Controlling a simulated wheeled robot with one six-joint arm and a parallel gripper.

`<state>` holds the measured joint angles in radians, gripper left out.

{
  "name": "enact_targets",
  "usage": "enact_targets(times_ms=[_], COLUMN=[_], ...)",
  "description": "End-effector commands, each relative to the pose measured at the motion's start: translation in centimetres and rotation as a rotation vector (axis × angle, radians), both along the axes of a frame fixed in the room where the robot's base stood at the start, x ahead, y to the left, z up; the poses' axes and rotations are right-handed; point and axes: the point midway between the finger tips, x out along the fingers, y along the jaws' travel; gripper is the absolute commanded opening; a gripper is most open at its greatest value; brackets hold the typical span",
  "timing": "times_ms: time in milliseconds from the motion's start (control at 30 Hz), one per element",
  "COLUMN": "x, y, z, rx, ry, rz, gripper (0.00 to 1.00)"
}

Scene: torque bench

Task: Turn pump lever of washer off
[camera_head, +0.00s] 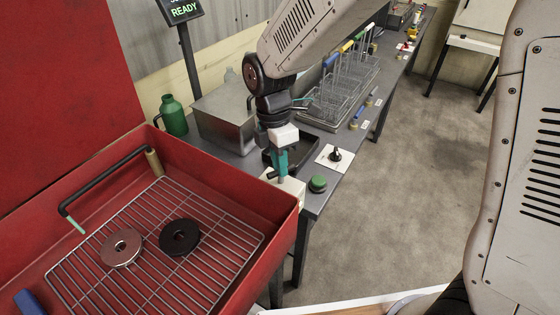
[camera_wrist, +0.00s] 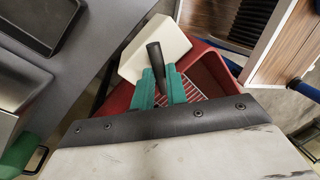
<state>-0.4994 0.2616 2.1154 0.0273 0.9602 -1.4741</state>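The washer is the red basin (camera_head: 275,238) at the left of the head view; its red wall (camera_wrist: 207,65) also shows in the wrist view. A pale block (camera_head: 291,188) stands at the basin's far right corner and shows again in the wrist view (camera_wrist: 137,66). The dark pump lever (camera_wrist: 154,53) is at that block, its end sticking out past my fingertips. My gripper (camera_head: 280,166) points down over the block. Its teal fingers (camera_wrist: 161,84) lie close against both sides of the lever, with no clear gap. The lever's base is hidden.
A green knob (camera_head: 318,184) is right beside the block. A grey metal box (camera_head: 222,115) and green bottle (camera_head: 172,116) stand behind. Open floor (camera_head: 420,200) lies right.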

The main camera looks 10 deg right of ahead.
Motion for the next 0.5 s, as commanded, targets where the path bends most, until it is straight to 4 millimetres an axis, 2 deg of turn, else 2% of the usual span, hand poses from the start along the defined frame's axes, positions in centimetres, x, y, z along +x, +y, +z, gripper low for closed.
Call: enact_targets(times_ms=[300, 500], x=[0.04, 0.06], y=[0.00, -0.03], z=[0.03, 0.04], rx=[0.000, 0.001], ry=[-0.001, -0.001], rz=[-0.020, -0.107], gripper=[0.00, 0.00])
